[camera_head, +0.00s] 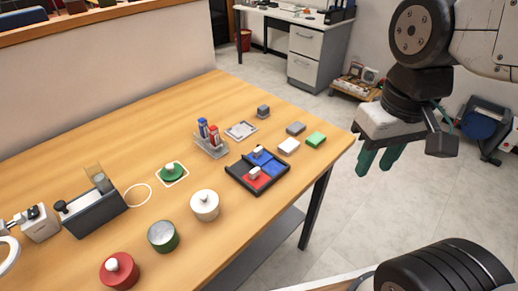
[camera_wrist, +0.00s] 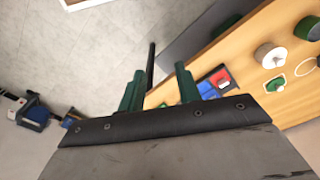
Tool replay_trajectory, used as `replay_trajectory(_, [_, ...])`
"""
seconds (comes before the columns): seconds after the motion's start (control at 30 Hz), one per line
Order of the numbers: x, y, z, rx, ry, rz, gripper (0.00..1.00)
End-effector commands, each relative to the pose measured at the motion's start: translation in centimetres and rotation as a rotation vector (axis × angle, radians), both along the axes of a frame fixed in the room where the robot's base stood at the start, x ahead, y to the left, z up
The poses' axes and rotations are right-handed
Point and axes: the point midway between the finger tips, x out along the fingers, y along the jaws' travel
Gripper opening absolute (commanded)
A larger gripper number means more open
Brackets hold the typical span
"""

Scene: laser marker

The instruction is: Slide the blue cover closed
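A black tray (camera_head: 240,182) lies near the table's right part, with blue and red sections side by side. The blue cover (camera_head: 268,160) has a small whitish knob near its far left end. The red cover (camera_head: 260,181) beside it, on the near side, also has a whitish knob. My gripper (camera_head: 377,162) has green fingers set apart, open and empty. It hangs beyond the table's right edge, away from the tray; it also shows in the wrist view (camera_wrist: 160,72).
White (camera_head: 288,146), green (camera_head: 315,139) and grey (camera_head: 295,128) blocks lie between tray and right table edge. A holder with blue and red items (camera_head: 212,146) stands behind the tray. Round lidded pots, including a white one (camera_head: 205,205), stand left. A low wall borders the table's back.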

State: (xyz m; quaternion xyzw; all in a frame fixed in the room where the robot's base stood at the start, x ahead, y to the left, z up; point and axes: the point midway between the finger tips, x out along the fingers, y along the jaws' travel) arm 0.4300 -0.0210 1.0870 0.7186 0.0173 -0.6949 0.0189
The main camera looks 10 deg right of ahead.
Motion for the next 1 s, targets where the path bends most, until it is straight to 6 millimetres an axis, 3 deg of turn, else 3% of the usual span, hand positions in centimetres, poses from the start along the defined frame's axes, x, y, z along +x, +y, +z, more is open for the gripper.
replay_trajectory(0.13, [3.5, 1.9, -1.1, -0.008, 0.096, 0.041, 0.34])
replay_trajectory(0.27, [7.6, 4.1, -2.4, -0.022, 0.140, -0.026, 0.34])
replay_trajectory(0.47, [14.2, 8.4, -5.5, -0.050, 0.164, -0.236, 0.34])
replay_trajectory(0.7, [21.5, 13.4, -9.5, -0.055, 0.120, -0.608, 0.34])
replay_trajectory(0.83, [24.2, 14.5, -9.4, -0.018, 0.067, -0.816, 0.34])
replay_trajectory(1.0, [25.3, 14.8, -8.9, 0.017, 0.031, -0.987, 0.34])
